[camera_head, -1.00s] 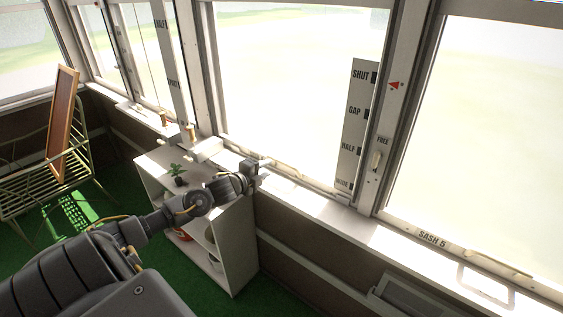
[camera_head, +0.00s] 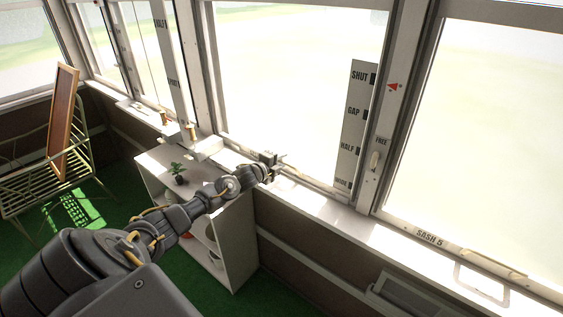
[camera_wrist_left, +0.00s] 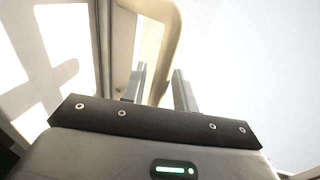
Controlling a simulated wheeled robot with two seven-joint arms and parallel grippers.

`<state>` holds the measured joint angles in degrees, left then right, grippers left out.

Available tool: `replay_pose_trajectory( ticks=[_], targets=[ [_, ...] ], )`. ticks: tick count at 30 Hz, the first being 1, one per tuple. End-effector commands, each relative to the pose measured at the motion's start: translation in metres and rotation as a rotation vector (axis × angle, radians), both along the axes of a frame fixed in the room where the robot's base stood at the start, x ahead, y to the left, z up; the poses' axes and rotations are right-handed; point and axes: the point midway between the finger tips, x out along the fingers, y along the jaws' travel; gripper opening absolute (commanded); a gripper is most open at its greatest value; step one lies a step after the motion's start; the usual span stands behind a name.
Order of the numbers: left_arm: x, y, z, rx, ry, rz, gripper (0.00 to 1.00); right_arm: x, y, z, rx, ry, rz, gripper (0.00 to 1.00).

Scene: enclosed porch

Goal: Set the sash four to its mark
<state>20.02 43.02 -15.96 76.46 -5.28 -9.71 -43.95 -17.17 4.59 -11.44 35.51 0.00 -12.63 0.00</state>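The middle window, apparently sash four, has a pale bottom rail (camera_head: 318,186) low over the sill. A vertical scale (camera_head: 355,125) beside it reads SHUT, GAP, HALF and WIDE from top to bottom. A red triangular mark (camera_head: 394,87) is on the post right of the scale. A latch (camera_head: 375,161) below the word FREE is on the same post. My left gripper (camera_head: 279,162) is at the sash's lower rail. In the left wrist view its two fingers (camera_wrist_left: 160,90) are apart, with a cream handle (camera_wrist_left: 155,50) seen between them; contact is unclear. My right gripper is not in view.
A white shelf unit (camera_head: 238,245) with a small plant (camera_head: 177,172) stands below my left forearm. The SASH 5 window (camera_head: 432,234) is at right, with its own handle. A metal bench (camera_head: 40,190) holds a wooden-framed board (camera_head: 64,120).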

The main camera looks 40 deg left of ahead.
Motion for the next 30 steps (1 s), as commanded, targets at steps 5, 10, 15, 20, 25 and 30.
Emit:
replay_pose_trajectory(
  ticks=[5,10,15,20,25,30],
  targets=[
    [0.000,0.000,0.000,0.000,0.000,0.000,0.06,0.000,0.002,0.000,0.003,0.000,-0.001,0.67],
    [0.000,0.000,0.000,0.000,0.000,0.000,0.00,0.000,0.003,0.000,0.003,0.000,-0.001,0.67],
    [0.000,0.000,0.002,0.000,0.000,0.000,0.00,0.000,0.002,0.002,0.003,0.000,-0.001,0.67],
    [0.000,0.001,0.026,0.001,-0.004,0.001,0.00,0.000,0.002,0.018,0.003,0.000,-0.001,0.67],
    [0.001,0.001,0.073,0.001,-0.010,0.001,0.00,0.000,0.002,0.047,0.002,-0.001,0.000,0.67],
    [0.001,0.001,0.104,-0.001,-0.008,0.001,0.00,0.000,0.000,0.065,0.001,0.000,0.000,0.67]
  ],
)
